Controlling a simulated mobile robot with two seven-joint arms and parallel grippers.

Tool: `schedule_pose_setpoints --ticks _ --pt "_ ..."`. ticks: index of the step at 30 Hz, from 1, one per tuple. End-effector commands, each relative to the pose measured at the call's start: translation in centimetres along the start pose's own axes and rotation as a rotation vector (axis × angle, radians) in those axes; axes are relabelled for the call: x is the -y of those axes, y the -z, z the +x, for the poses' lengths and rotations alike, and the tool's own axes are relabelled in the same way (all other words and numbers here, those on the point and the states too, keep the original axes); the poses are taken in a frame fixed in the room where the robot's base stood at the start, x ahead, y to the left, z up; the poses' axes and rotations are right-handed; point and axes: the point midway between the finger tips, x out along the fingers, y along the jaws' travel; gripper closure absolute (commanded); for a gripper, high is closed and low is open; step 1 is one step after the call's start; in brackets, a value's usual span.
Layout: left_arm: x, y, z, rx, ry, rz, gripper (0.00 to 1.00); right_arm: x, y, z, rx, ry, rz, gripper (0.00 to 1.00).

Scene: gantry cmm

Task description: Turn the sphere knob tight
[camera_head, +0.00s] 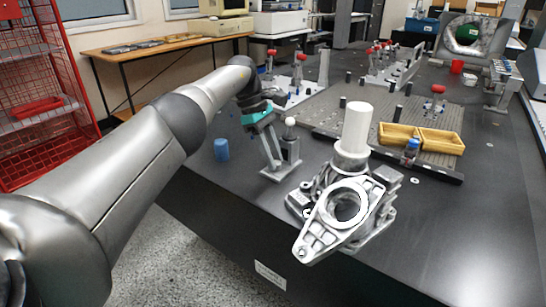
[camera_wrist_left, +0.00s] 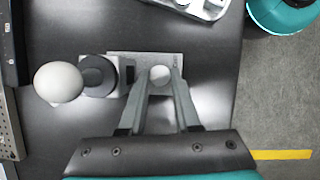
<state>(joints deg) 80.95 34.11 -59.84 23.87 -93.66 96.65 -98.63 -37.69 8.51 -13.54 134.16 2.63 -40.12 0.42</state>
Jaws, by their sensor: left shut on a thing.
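The sphere stand has a white ball (camera_head: 290,122) on a grey post, near the table's left edge in the head view. In the left wrist view the ball (camera_wrist_left: 58,82) is at the left, beside a dark round collar. The stand's flat base plate (camera_wrist_left: 118,57) reaches right, under my fingers. My left gripper (camera_wrist_left: 160,80) points down, its two fingers shut on a small round pale knob (camera_wrist_left: 160,73) on this plate. In the head view the left gripper (camera_head: 273,158) stands just left of the post, and its fingers hide the knob. My right gripper is not in view.
A large metal casting (camera_head: 340,205) with a white cylinder (camera_head: 356,127) stands close on the right. Behind are a dark fixture plate (camera_head: 325,123) and yellow bins (camera_head: 398,136). The table's front right is clear.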

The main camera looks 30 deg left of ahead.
Motion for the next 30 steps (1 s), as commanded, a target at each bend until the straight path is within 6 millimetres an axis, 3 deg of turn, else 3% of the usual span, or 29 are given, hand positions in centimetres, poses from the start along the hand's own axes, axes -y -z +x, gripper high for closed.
schedule_pose_setpoints --ticks 9,10,17,30 --pt "0.03 0.06 -0.02 -0.002 0.001 -0.001 1.00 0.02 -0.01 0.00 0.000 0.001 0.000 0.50" --pt "0.03 0.06 -0.02 -0.002 0.001 -0.001 0.65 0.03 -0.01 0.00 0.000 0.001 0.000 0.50" --pt "0.02 0.05 -0.01 -0.001 0.001 -0.001 0.39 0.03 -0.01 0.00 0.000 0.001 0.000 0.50" --pt "-0.01 0.00 -0.01 0.000 -0.001 -0.001 0.38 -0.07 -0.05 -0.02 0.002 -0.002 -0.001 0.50"
